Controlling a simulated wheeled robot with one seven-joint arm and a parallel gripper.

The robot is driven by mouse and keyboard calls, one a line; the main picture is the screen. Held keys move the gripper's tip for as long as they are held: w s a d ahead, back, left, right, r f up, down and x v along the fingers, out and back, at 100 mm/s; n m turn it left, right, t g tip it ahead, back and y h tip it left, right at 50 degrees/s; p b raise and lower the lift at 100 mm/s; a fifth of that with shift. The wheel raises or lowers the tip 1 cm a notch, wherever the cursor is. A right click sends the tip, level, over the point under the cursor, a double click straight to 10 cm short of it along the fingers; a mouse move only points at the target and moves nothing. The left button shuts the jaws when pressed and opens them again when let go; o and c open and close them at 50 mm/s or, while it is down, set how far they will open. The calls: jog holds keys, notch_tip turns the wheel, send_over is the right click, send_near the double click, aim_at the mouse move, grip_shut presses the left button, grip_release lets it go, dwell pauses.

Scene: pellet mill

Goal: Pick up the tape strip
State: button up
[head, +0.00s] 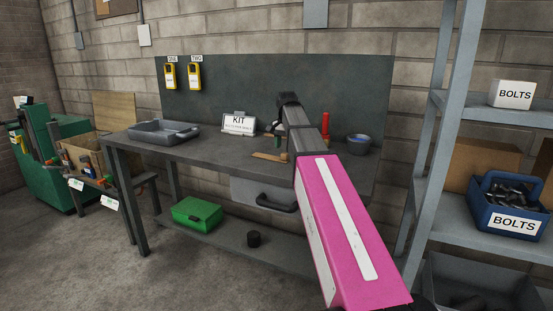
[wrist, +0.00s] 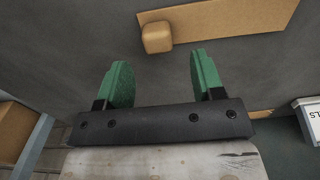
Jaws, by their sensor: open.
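A flat tan strip (head: 268,156), which looks like the tape strip, lies on the grey workbench (head: 215,153) near its front middle. In the wrist view a tan strip (wrist: 230,22) runs across the top, beyond my fingertips, with a small rounded tan block (wrist: 157,38) at its near edge. My gripper (wrist: 159,62) is open, its two green fingers apart with nothing between them. The block is just ahead of the gap. In the head view my arm hides part of the bench, and the fingers are too small to make out clearly.
A grey tray (head: 163,133), a KIT box (head: 239,123), a red cylinder (head: 325,123) and a blue-lined bowl (head: 359,144) stand on the bench. A backboard (head: 230,85) closes its rear. A shelf rack (head: 437,130) with bolts bins stands at right.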

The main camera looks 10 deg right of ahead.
aim_at(286, 154)
notch_tip(286, 154, down, 4)
jog(key=shift+s+f, duration=0.15)
jog(key=c, duration=1)
